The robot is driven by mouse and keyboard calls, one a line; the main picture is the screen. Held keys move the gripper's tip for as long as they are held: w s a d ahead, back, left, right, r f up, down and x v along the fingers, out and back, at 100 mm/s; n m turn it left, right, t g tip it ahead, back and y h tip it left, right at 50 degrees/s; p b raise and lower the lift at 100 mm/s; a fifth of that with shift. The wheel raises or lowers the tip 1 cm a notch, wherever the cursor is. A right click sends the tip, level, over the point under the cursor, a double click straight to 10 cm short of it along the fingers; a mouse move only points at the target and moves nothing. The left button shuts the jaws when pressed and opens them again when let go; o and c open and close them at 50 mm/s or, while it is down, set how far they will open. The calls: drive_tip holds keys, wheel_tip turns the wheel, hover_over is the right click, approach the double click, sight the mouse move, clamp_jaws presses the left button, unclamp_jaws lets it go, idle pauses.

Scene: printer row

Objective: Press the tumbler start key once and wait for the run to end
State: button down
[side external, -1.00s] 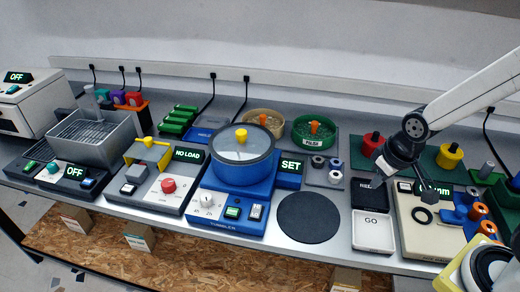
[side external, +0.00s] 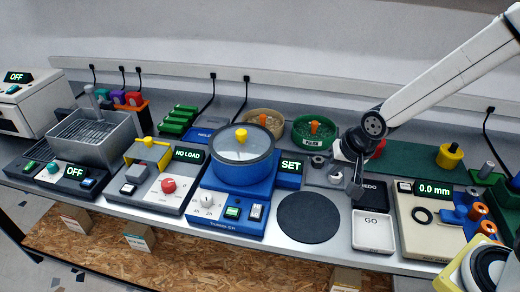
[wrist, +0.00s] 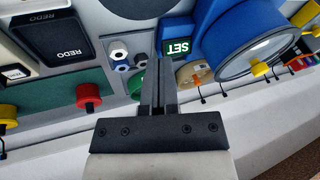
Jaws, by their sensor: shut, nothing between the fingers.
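The blue tumbler (side external: 240,176) stands mid-bench with a clear lid and yellow knob. Which key is the start key I cannot read. My gripper (side external: 355,190) is shut and empty, to the right of the tumbler, above the bench near the REDO tray. In the wrist view its fingers (wrist: 159,65) are together.
A round dark mat (side external: 308,217) lies right of the tumbler. GO (side external: 373,233) and REDO (side external: 371,190) trays are beside it. A gauge (side external: 432,215) reads 0.0 mm. Small hex nuts (wrist: 119,50) lie near my gripper. A NO LOAD scale (side external: 155,185) stands left of the tumbler.

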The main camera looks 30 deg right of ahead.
drive_tip(key=w+a+m+t+y, duration=0.1)
drive_tip(key=w+a+m+t, duration=0.1)
drive_tip(key=w+a+m, duration=0.6)
drive_tip(key=m+t+y, duration=0.2)
drive_tip(key=m, duration=0.5)
hover_over(236, 212)
drive_tip(key=shift+a+f, duration=0.1)
drive_tip(key=shift+f, duration=0.6)
drive_tip(key=shift+f, duration=0.15)
drive_tip(key=shift+f, duration=4.25)
drive_tip(key=shift+f, duration=0.8)
drive_tip(key=shift+r, duration=0.8)
